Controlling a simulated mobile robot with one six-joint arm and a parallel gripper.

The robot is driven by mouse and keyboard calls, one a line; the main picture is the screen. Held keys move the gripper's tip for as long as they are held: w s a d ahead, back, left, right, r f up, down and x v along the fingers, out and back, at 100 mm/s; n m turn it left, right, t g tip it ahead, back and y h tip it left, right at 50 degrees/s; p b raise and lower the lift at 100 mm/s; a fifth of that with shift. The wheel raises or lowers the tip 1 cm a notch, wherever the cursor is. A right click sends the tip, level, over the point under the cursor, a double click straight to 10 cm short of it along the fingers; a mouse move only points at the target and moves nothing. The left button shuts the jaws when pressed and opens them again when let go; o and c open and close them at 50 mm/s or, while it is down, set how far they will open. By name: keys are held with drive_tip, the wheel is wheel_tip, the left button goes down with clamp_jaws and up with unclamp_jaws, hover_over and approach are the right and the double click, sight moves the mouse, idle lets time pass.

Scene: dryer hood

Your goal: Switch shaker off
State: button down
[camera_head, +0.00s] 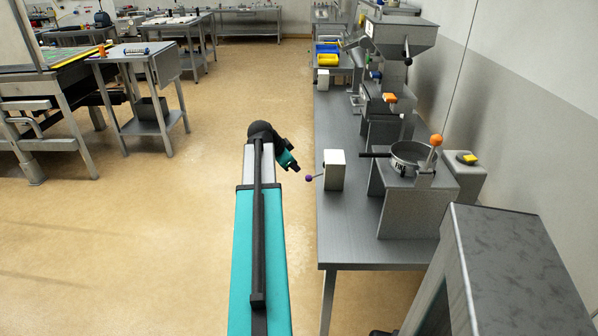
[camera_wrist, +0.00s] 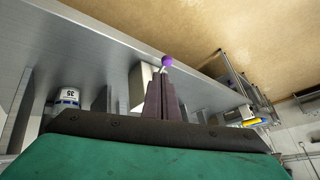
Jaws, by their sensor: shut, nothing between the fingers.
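A white box (camera_head: 334,170) with a lever ending in a purple ball (camera_head: 309,178) stands at the left edge of the metal bench. The lever points left, past the bench edge. A round sieve-like pan (camera_head: 409,157) marked "FINE", perhaps the shaker, sits on a grey block to its right. My gripper (camera_head: 295,168) is just left of and above the purple ball, apart from the bench. In the wrist view my gripper (camera_wrist: 165,78) is shut and empty. The purple ball (camera_wrist: 167,61) appears just beyond its tips, and the white box (camera_wrist: 139,84) is partly hidden behind the fingers. Contact cannot be told.
The bench (camera_head: 348,226) has bare surface in front of the white box. An orange-knobbed lever (camera_head: 436,140) stands by the pan. A grey cabinet (camera_head: 515,270) is at near right. Another white box (camera_head: 323,80) is farther back.

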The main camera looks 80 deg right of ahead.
drive_tip(key=shift+w+v, duration=0.2)
drive_tip(key=shift+v, duration=1.4)
drive_tip(key=shift+f, duration=0.15)
